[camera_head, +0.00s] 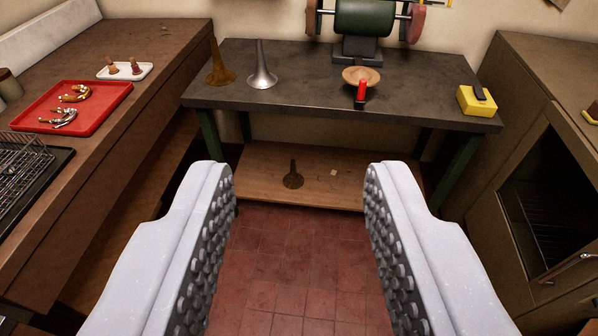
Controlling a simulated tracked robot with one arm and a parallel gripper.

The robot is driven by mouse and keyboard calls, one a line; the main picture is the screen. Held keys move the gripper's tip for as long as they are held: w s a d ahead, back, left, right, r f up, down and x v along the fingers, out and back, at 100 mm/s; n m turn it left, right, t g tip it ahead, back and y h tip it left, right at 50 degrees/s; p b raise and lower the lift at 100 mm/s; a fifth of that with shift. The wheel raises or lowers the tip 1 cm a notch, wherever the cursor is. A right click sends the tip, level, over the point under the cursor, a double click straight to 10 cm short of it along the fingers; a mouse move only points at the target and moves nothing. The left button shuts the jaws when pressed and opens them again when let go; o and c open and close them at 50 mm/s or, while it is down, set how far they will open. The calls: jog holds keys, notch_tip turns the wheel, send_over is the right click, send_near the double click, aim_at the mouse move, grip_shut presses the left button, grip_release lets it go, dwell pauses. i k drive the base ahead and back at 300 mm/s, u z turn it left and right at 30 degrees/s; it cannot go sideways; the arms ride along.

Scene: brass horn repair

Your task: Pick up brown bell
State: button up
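A brown bell (220,66) stands on the dark workbench at its left end, flared rim down and narrow tube up. A silver bell (262,68) of like shape stands just right of it. Another, darker brown bell (293,176) stands on the wooden shelf under the bench. My gripper (302,180) is wide open and empty, its two white studded fingers at the left and right in the foreground. The lower bell shows in the gap between the fingers, farther off. The bells on the bench show above the fingertips, also out of reach of the fingers.
The dark workbench (320,97) also carries a grinder (363,20), a shallow bowl (361,74), a red-capped item (361,90) and a yellow block (477,101). A wooden counter with a red tray (100,97) is left, a cabinet (560,190) right. The tiled floor (290,260) is clear.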

aim_at(293, 181)
jog(key=i, duration=0.25)
jog(key=u, duration=0.05)
jog(key=k, duration=1.1)
jog(key=u, duration=0.75)
jog(key=i, duration=1.4)
jog(key=z, duration=0.4)
jog(key=i, duration=0.75)
jog(key=z, duration=0.65)
